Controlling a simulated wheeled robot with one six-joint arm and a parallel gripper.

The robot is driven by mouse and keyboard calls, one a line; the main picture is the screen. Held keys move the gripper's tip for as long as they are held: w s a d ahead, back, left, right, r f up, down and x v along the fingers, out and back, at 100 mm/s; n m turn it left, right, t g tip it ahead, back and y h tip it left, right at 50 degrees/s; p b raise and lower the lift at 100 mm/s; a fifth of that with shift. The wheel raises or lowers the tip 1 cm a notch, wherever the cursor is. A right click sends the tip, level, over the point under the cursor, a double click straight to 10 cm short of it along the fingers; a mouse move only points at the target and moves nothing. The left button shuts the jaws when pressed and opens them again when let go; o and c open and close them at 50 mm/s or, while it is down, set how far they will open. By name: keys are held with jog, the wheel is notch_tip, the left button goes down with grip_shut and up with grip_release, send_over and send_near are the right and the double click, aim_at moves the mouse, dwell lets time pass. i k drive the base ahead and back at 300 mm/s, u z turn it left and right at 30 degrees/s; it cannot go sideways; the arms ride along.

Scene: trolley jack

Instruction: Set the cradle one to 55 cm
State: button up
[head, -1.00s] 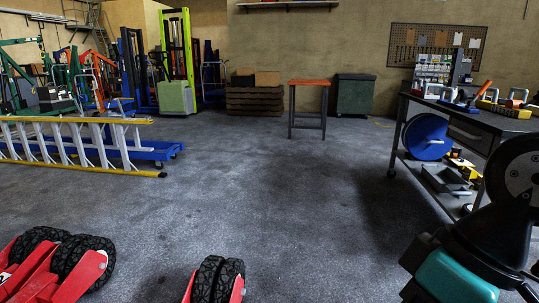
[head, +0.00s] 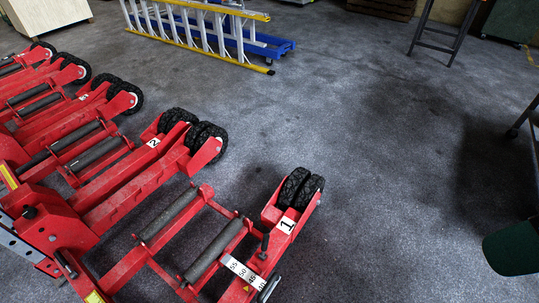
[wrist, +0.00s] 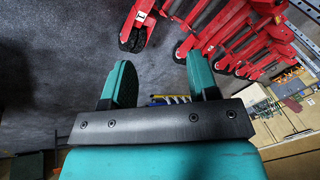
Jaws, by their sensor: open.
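The red cradle with the number 1 plate (head: 286,225) lies on the floor at the lower middle of the head view. It has two black wheels, dark rollers and a white scale strip (head: 243,272) that reads 55, 50 and lower marks. A small black knob or pin (head: 265,243) stands beside the strip. Its lower part is cut off by the frame. In the wrist view, cradle one (wrist: 139,24) shows at the top. My gripper (wrist: 160,75) is open, with two teal fingers apart and nothing between them. It is apart from the cradle.
The cradle marked 2 (head: 153,142) and other red cradles stand to the left. A yellow ladder (head: 200,35) lies near blue forks behind. A workbench leg and stand (head: 437,30) are at the back right. The floor between is clear.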

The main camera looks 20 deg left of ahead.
aim_at(188, 294)
jog(key=u, duration=1.55)
